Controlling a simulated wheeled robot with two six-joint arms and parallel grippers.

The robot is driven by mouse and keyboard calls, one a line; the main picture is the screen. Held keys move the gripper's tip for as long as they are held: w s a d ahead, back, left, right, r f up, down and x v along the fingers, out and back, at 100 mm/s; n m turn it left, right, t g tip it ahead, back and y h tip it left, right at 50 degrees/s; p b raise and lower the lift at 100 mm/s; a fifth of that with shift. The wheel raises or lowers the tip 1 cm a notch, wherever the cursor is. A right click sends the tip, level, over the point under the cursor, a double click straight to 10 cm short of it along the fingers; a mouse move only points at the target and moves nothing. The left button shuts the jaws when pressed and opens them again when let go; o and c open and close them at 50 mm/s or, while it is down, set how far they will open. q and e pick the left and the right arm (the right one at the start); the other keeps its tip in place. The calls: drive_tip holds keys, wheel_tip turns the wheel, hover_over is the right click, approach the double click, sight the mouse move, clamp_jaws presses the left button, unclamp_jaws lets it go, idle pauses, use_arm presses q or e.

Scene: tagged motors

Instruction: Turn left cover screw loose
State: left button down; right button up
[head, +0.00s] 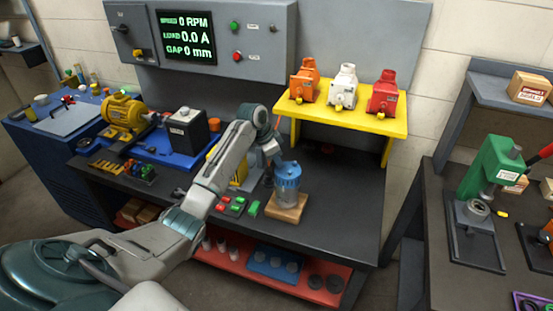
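My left arm comes in from the lower left and bends down over the bench. My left gripper (277,157) points down at the top of a blue-topped cylinder (287,190), which stands upright on a wooden block (286,208). I cannot tell whether they touch, and the fingers are too small to tell open from shut. A yellow motor (122,113) sits at the left on a blue base (152,146), beside a dark box with a white top (187,122). No cover screw can be made out at this size. My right gripper is not in view.
Orange (304,82), white (343,88) and red (383,93) motors stand on a yellow shelf (355,117) behind the arm. Red and green blocks (232,205) lie left of the wooden block. The dark bench (345,195) is clear to the right. A green press (492,168) stands on another bench.

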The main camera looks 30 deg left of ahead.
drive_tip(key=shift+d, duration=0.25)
use_arm(q)
drive_tip(key=shift+d+n+t+y, duration=0.1)
drive_tip(key=shift+n+t+y, duration=0.25)
drive_tip(key=shift+n, duration=0.75)
drive_tip(key=n+y, duration=0.1)
drive_tip(key=n, duration=0.2)
drive_tip(key=shift+s+d, duration=0.1)
drive_tip(key=shift+d, duration=0.1)
drive_tip(key=shift+n+y, duration=0.45)
drive_tip(key=shift+n, duration=0.35)
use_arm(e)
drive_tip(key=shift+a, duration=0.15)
use_arm(q)
drive_tip(key=c, duration=1.5)
unclamp_jaws()
drive_tip(key=shift+o, duration=0.6)
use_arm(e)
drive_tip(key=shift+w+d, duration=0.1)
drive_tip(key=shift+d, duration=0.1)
